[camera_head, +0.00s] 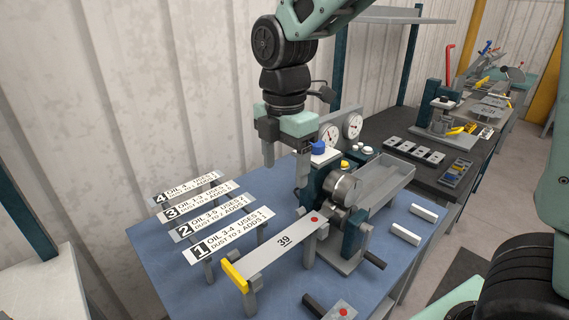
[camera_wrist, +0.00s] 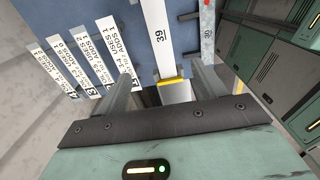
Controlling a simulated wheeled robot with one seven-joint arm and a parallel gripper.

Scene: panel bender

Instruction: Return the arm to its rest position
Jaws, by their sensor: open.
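My gripper (camera_head: 285,158) hangs from the arm above the blue table (camera_head: 180,270), pointing down, with its two fingers apart and nothing between them. In the wrist view the open fingers (camera_wrist: 165,88) frame the near end of a strip marked 39 (camera_wrist: 158,35). In the head view this strip (camera_head: 270,255) has a yellow end and a red dot, and reaches to the bender (camera_head: 343,190). My gripper is above and behind the strip, apart from it. The arm's upper part leaves the top of the head view.
Several labelled plates numbered 1 to 4 (camera_head: 228,234) stand on supports at the left. Gauges (camera_head: 331,134), a blue-topped button box (camera_head: 319,150) and a grey tray (camera_head: 376,180) are close to my gripper. A dark bench (camera_head: 400,125) with tools lies behind. A wall rises behind the table.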

